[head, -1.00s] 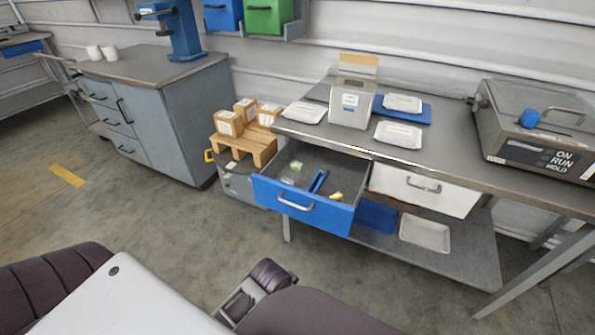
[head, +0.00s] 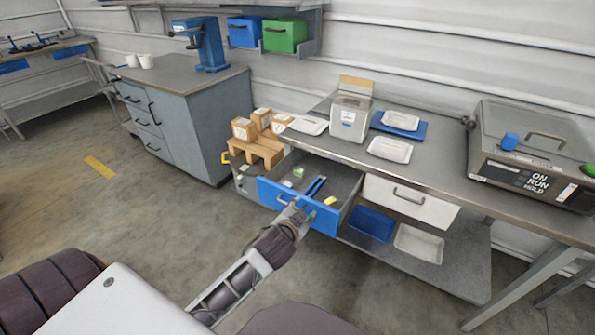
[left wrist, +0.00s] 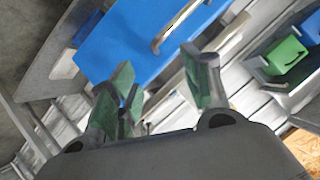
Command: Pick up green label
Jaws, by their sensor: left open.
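A small green item (head: 298,172), likely the green label, lies inside the open blue-fronted drawer (head: 285,200) under the workbench. A blue tool (head: 316,186) and a small yellow item (head: 330,200) lie to its right in the same drawer. My left gripper (head: 297,209) is open and empty at the drawer's front, near its handle. In the left wrist view, the green-padded fingers of my left gripper (left wrist: 160,88) are spread in front of the blue drawer front (left wrist: 130,40). The green item cannot be made out there. My right gripper is out of view.
The workbench (head: 440,165) carries a grey dispenser box (head: 349,120), white trays (head: 390,150) and a large mold machine (head: 535,150). A closed white drawer (head: 408,198) is to the right. Cartons on a wooden pallet (head: 258,148) stand left of the drawer. Floor in front is clear.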

